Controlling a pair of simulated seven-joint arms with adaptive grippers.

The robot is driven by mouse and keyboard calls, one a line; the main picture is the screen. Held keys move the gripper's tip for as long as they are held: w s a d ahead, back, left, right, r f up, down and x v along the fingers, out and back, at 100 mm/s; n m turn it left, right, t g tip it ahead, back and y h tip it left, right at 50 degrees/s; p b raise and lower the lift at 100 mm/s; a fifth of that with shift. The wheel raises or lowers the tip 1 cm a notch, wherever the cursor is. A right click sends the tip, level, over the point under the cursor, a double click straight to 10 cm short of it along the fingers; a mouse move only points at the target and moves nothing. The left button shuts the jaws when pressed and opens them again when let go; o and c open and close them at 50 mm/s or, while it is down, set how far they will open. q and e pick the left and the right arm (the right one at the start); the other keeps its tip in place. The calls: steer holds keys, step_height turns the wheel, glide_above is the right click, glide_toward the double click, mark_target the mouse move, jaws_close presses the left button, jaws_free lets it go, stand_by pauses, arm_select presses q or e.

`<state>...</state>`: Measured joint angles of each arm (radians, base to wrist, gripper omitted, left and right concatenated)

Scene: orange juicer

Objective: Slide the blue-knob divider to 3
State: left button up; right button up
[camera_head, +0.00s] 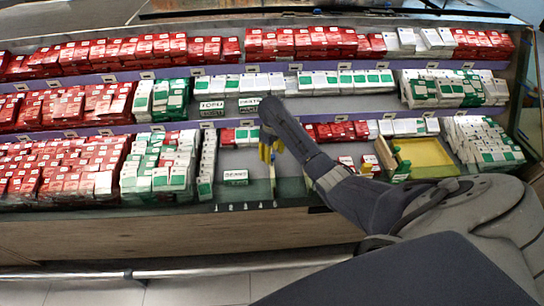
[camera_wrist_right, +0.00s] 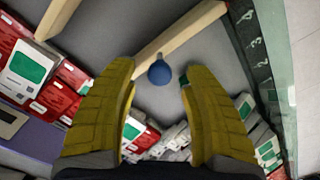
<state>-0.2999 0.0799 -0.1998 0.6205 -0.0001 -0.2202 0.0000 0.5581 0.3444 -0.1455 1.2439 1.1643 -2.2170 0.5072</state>
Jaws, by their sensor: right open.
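The blue knob (camera_wrist_right: 159,72) sits on a pale wooden divider (camera_wrist_right: 190,34) in the right wrist view. The divider runs from the knob up to the right, toward a dark edge strip with white digits (camera_wrist_right: 257,50); I cannot tell for sure which digit it lines up with. My right gripper (camera_wrist_right: 160,80) is open, its yellow fingers on either side of the knob with gaps on both sides. In the head view my right gripper (camera_head: 268,150) reaches down over the bottom shelf, and its arm and fingers hide the knob. My left gripper is not in view.
Red, white and green packs (camera_head: 160,165) fill the bottom shelf left of a bare grey stretch (camera_head: 237,162). A yellow tray (camera_head: 425,155) with wooden sides lies to the right. More packs stand on the shelves behind. Another wooden strip (camera_wrist_right: 56,18) shows in the wrist view.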

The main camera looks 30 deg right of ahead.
steer(key=shift+f, duration=0.7)
jaws_close()
stand_by(0.3)
